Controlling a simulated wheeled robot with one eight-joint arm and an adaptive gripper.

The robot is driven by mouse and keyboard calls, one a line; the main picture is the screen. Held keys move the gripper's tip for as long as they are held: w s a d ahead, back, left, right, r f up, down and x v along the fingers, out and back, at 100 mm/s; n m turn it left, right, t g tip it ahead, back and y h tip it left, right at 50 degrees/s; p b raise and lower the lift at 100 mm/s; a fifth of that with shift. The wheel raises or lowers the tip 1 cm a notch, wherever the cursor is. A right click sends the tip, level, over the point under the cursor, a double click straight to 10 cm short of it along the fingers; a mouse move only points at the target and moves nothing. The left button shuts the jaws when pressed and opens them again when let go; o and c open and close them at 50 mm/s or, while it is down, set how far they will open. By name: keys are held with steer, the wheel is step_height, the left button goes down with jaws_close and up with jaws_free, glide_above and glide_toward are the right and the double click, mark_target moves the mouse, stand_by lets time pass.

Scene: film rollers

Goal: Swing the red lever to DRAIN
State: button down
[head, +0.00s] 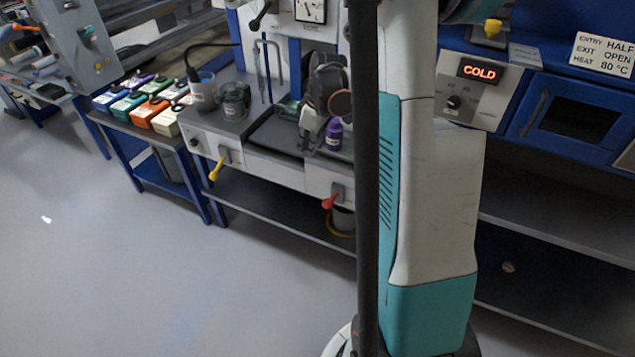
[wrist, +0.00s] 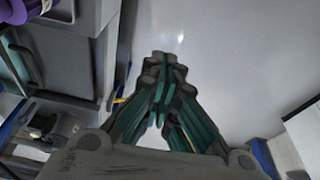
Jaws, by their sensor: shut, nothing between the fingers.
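The red lever (head: 330,202) is on the pale front panel of the bench in the head view, left of my column. It sticks out to the left and slightly down from a grey mount. No DRAIN marking is readable. My gripper (wrist: 165,62) is shut and empty in the wrist view, its fingertips together over the pale floor. The red lever is not visible in the wrist view, so I cannot tell the exact gap to it.
A yellow lever (head: 216,168) hangs on the same bench front, further left. A purple bottle (head: 333,133) stands on the bench above the red lever. A bucket (head: 343,219) sits below it. Open floor (head: 130,260) lies in front of the bench.

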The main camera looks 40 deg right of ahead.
glide_above(331, 200)
steer(key=w+d, duration=0.1)
steer(key=s+x, duration=0.1)
steer(key=x, duration=0.5)
steer(key=shift+d+y, duration=0.25)
steer(key=shift+y, duration=0.15)
steer(key=shift+w, duration=0.1)
steer(key=b+x, duration=0.1)
steer(key=x, duration=0.3)
steer(key=s+b+x, duration=0.1)
steer(key=b+x, duration=0.1)
steer(key=x, duration=0.2)
steer(key=b+x, duration=0.2)
steer(key=x, duration=0.2)
steer(key=shift+s+f, duration=0.3)
steer(key=shift+f, duration=0.15)
steer(key=shift+s+f, duration=0.15)
steer(key=shift+f, duration=0.4)
steer(key=shift+a+g, duration=0.1)
steer(key=shift+g, duration=0.2)
